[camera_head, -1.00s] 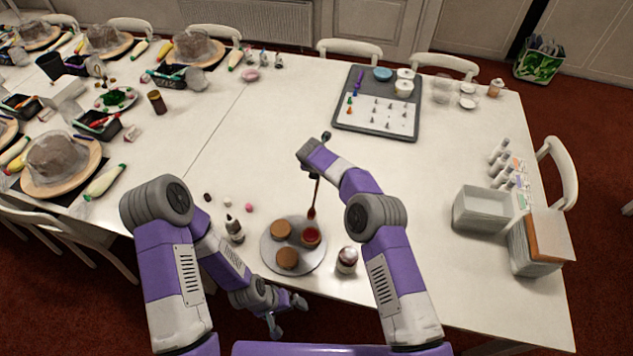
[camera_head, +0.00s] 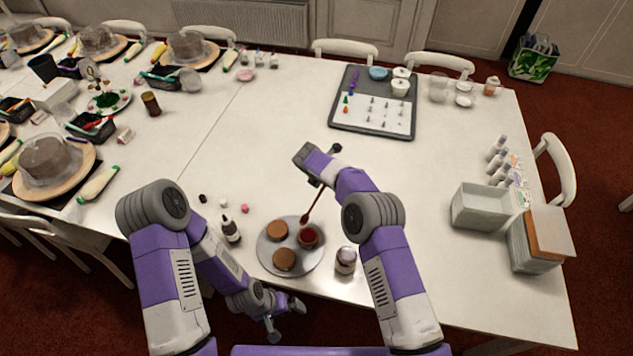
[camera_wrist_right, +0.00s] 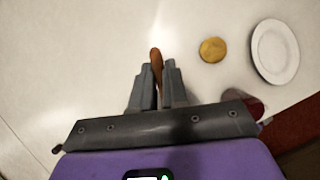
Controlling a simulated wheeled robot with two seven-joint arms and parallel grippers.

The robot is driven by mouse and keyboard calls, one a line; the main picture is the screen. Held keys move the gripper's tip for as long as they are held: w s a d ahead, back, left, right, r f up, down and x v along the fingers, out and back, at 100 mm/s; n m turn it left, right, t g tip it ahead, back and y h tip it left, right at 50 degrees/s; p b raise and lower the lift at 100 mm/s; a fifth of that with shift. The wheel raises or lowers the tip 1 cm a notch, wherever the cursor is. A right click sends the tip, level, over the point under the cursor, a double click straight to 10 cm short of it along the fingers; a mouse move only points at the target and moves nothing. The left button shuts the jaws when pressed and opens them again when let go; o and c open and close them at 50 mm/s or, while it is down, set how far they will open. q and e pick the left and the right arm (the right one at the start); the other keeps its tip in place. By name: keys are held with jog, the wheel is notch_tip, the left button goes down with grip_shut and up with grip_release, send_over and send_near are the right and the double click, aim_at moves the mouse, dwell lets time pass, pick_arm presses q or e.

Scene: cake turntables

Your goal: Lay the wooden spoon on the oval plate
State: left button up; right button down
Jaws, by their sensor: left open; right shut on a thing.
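My right gripper (camera_head: 325,166) is shut on the wooden spoon (camera_head: 313,206) and holds it tilted above the table. The spoon's bowl end is down, over or beside the red-topped round (camera_head: 308,236) on the grey round plate; I cannot tell if they touch. In the right wrist view, the spoon's brown end (camera_wrist_right: 156,60) sticks out between the fingers (camera_wrist_right: 158,88). A white oval plate (camera_wrist_right: 275,52) lies at the upper right of that view. I cannot make it out in the head view. My left gripper (camera_head: 287,317) is open and empty near the table's front edge.
The grey round plate (camera_head: 265,260) carries brown rounds. A dark bottle (camera_head: 230,230) stands left of it and a jar (camera_head: 345,260) right of it. A golden disc (camera_wrist_right: 213,49) lies beside the oval plate. The table middle is clear.

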jog(key=s+d+f+m+g+y+b, duration=0.1)
jog(key=s+d+f+m+g+b, duration=0.25)
jog(key=s+m, duration=0.55)
jog(key=s+d+f+m+g+y+b, duration=0.1)
jog(key=s+d+f+m+b, duration=0.1)
jog(key=s+d+m+b, duration=0.5)
jog(key=s+d+f+m+g+y+b, duration=0.1)
jog(key=s+d+f+m+g, duration=0.15)
jog(key=s+m, duration=0.85)
jog(key=d+f+m+t+p, duration=0.1)
jog(key=d+f, duration=0.1)
jog(key=s+d+f+m+t+p, duration=0.1)
jog(key=d+f+m, duration=0.1)
jog(key=d, duration=0.1)
jog(key=s+d+f+m+p, duration=0.1)
jog(key=d+f, duration=0.1)
jog(key=shift+d+f+m+t, duration=0.2)
jog(key=shift+d+m+t, duration=0.05)
jog(key=shift+m+t, duration=0.15)
notch_tip(320, 180, down, 5)
jog(key=b, duration=0.4)
